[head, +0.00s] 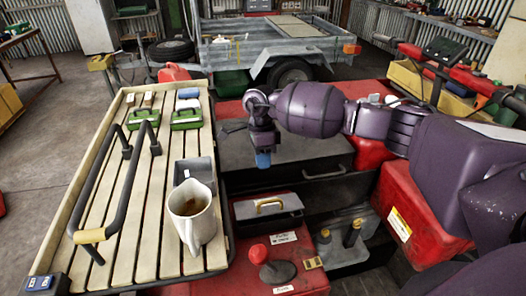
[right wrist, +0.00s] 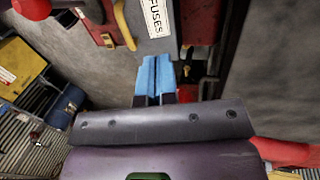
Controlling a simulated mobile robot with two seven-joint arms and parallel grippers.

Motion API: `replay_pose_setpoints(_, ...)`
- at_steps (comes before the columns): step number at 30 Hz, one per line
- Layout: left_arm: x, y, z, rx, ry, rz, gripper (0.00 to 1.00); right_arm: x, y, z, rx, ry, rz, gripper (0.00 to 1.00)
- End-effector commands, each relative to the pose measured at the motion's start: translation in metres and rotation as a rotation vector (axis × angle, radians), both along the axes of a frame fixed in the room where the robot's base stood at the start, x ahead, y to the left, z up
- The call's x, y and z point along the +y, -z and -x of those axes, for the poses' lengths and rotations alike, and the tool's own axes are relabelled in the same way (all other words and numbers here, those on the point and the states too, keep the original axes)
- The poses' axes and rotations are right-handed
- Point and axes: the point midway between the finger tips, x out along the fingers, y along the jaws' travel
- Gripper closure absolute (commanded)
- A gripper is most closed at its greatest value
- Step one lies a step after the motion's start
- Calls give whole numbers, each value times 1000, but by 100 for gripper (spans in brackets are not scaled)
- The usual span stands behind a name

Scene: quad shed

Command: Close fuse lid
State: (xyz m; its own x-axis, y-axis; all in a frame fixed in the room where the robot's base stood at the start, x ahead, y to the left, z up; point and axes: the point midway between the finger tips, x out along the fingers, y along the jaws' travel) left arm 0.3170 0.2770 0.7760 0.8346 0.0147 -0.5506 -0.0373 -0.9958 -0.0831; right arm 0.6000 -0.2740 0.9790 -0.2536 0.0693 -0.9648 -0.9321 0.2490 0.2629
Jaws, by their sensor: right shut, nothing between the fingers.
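In the right wrist view a grey panel with a white FUSES label (right wrist: 155,18) lies just ahead of my fingertips. The fingers also show in the right wrist view (right wrist: 157,72), close to the grey panel; contact cannot be told. My left gripper is out of view.
A slatted rack (head: 130,205) on the left carries a cup (head: 193,218), a grey tray (head: 195,172) and green boxes (head: 186,118). A red knob (head: 258,253) stands in front of the lid. A trailer (head: 270,40) is behind.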

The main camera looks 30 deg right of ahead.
Motion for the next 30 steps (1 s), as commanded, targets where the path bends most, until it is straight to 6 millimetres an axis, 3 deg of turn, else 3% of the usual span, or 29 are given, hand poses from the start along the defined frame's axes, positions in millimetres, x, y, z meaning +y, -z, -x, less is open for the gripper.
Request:
replay_pose_setpoints(9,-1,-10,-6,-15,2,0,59,5,51,17,1,-1,-1,100)
replay_pose_setpoints(18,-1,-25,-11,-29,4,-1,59,13,57,46,-1,0,-1,100)
replay_pose_setpoints(30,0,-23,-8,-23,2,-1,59,14,60,50,-1,1,0,100)
